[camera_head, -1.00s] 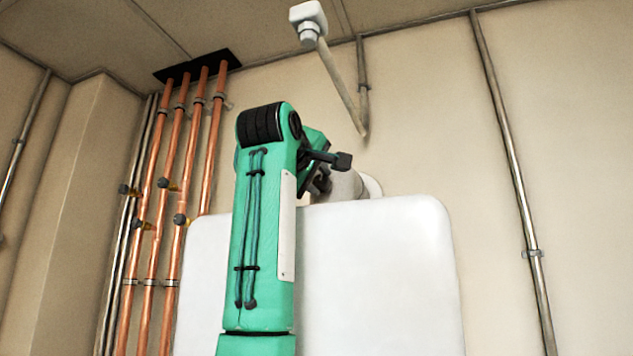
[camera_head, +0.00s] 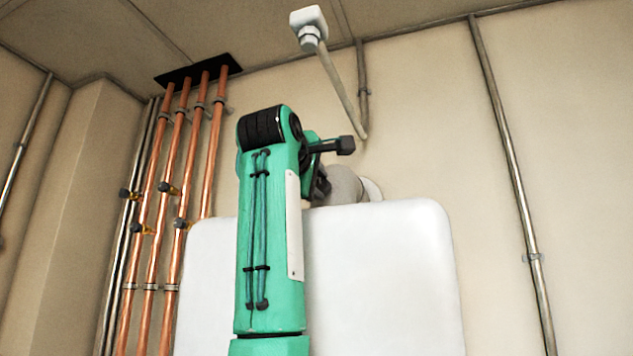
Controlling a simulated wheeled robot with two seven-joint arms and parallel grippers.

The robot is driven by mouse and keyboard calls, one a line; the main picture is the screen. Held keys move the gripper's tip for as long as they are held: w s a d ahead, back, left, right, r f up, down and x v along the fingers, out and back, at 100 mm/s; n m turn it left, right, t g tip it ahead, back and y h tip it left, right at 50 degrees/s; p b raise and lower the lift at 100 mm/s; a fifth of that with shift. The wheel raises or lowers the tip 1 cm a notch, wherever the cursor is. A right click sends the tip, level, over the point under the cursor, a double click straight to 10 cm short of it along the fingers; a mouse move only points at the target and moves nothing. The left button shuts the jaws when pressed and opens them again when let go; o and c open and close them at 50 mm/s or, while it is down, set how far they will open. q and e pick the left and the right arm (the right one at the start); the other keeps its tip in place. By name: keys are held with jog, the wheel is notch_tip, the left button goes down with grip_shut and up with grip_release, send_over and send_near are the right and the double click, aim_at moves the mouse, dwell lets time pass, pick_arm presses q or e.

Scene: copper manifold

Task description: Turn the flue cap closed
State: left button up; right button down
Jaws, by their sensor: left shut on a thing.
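The white boiler (camera_head: 385,270) fills the lower middle of the view. Behind its top edge, a short pale grey flue (camera_head: 348,186) runs to a round flange on the wall. My green left arm rises in front of the boiler, and my left gripper (camera_head: 321,186) is at the flue's near end, beside the boiler's top edge. The gripper is shut on the flue cap there. The fingers and the cap are mostly hidden behind my arm, so the cap's angle cannot be read. My right gripper is not in view.
Several copper pipes (camera_head: 158,225) with small valves run up the wall at the left. A white fitting (camera_head: 309,27) with a slanting pipe (camera_head: 342,93) hangs above the flue. A grey conduit (camera_head: 508,165) runs down the right wall. The wall between is bare.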

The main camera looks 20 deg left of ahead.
pick_arm(q)
jog(key=o, duration=0.9)
jog(key=shift+o, duration=0.3)
jog(key=shift+w, duration=0.1)
jog(key=shift+s+f, duration=0.1)
jog(key=shift+s, duration=0.25)
jog(key=s+b, duration=0.7)
jog(key=s, duration=0.6)
jog(key=shift+a, duration=0.2)
